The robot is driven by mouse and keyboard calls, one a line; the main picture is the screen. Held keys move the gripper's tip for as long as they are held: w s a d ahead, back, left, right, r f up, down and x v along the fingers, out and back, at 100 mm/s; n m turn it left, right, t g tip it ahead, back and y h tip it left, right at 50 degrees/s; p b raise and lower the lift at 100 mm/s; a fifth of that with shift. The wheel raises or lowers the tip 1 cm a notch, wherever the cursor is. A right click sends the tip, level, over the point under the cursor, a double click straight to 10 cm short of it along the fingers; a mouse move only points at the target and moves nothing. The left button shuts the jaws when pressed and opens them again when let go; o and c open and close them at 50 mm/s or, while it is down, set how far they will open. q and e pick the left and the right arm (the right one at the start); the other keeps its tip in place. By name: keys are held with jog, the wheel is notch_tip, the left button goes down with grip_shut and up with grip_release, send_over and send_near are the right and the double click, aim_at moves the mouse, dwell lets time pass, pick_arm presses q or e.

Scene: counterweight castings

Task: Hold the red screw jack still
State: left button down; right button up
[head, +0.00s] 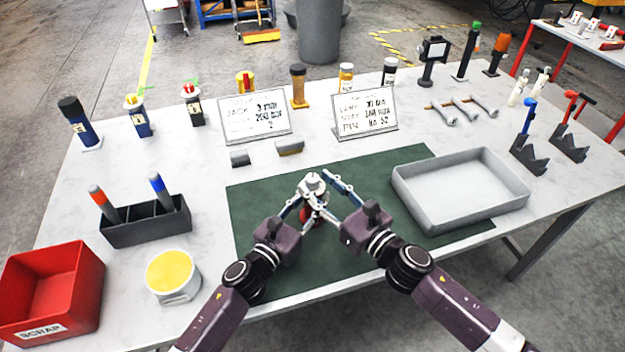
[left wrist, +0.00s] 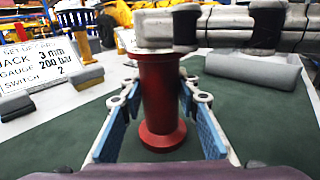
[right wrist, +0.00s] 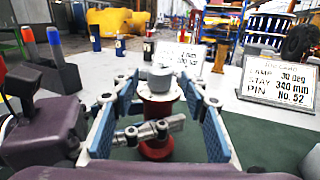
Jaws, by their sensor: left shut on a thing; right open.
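The red screw jack (head: 305,215) stands on the green mat (head: 262,203), mostly hidden by my grippers in the head view; its grey metal head shows on top. In the left wrist view its red body and flared foot (left wrist: 160,100) are upright between the fingers. My left gripper (head: 301,203) is shut on the jack. My right gripper (head: 332,194) is open, its fingers spread with the jack (right wrist: 158,108) between and beyond them. A short grey metal piece (right wrist: 150,131) crosses low in front of the jack; I cannot tell what it belongs to.
A grey tray (head: 405,192) lies right of the jack. Two printed signs (head: 254,115) (head: 365,112) stand behind it. A red scrap bin (head: 75,285), a dark pen holder (head: 147,229) and a yellow-topped tub (head: 178,290) stand on the left. The mat around the jack is clear.

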jog(key=shift+x, duration=1.4)
jog(key=shift+c, duration=0.5)
grip_shut()
